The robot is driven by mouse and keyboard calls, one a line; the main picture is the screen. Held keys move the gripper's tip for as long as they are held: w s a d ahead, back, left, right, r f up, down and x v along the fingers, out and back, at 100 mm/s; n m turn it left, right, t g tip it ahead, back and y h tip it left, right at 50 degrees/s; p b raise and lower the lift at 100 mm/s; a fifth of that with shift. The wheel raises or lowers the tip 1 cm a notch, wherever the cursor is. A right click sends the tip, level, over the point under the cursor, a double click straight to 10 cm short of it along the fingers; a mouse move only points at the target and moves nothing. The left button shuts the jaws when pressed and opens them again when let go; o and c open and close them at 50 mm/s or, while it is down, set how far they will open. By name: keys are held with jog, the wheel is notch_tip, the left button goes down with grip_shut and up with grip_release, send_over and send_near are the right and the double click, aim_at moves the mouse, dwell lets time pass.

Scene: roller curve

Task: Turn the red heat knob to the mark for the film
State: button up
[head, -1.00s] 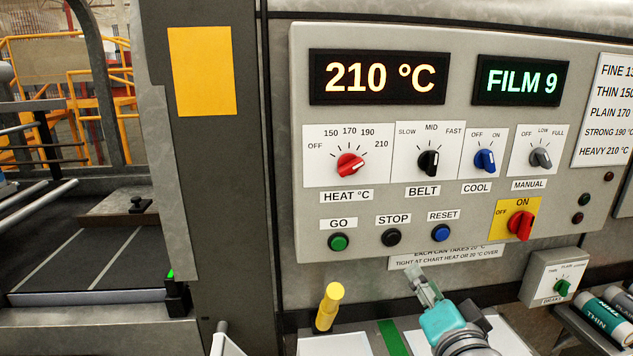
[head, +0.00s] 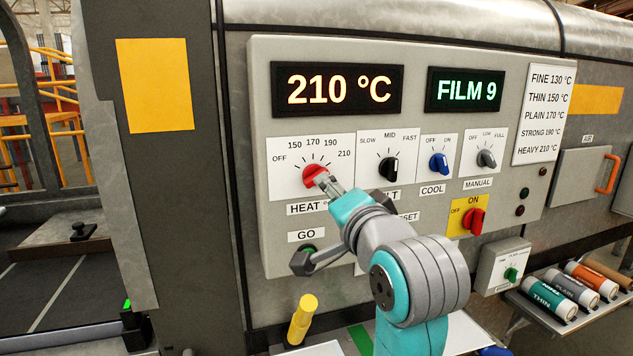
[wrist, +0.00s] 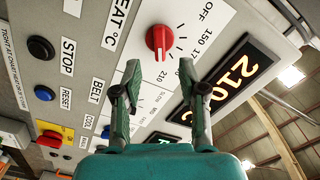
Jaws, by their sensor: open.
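The red heat knob (head: 313,173) sits on a white dial plate marked OFF, 150, 170, 190 and 210. In the wrist view the knob (wrist: 159,39) is ahead of my gripper (wrist: 160,68), with its white line toward the 210 side; the exact mark is unclear. My gripper (head: 326,183) is open and empty, its fingers apart and in line with the knob; I cannot tell whether they touch it. The heat display (head: 337,89) reads 210 °C and the film display (head: 465,90) reads FILM 9. The heat chart (head: 543,114) runs from FINE 130 to HEAVY 210.
The belt knob (head: 389,168), blue cool knob (head: 438,163) and manual knob (head: 486,158) stand right of the heat knob. My arm hides part of the button row. A red ON/OFF switch (head: 473,221) and film rolls (head: 550,300) are lower right. A yellow handle (head: 302,320) stands below.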

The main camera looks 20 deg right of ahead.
aim_at(311, 171)
jog(key=w, duration=0.7)
jog(key=shift+c, duration=0.3)
grip_shut()
